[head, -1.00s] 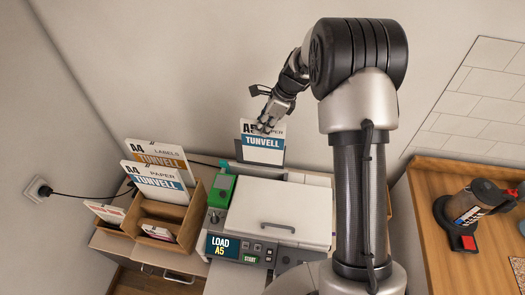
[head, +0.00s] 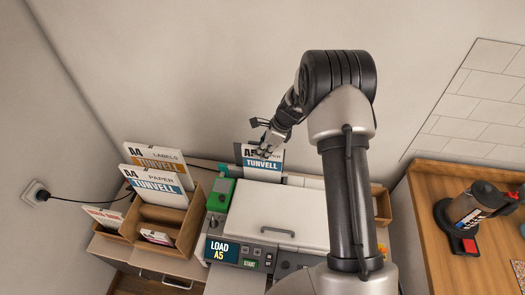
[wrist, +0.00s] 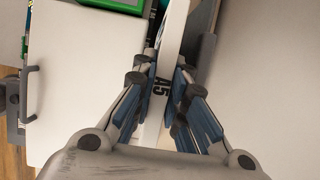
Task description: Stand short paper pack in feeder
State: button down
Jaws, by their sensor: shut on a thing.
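The short A5 paper pack (head: 262,161), white with a blue TUNVELL band, stands upright at the back of the printer (head: 280,212). The printer's screen (head: 223,250) reads "LOAD A5".
A wooden sorter (head: 186,233) at the left holds an A4 labels pack (head: 160,160), an A4 paper pack (head: 157,185) and smaller packs. A green device (head: 221,195) stands at the printer's left. A coffee maker (head: 466,210) stands on the wooden counter at the right.

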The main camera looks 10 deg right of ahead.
jog(key=shift+f+b, duration=0.4)
jog(key=shift+f, duration=0.2)
jog(key=c, duration=1.9)
grip_release()
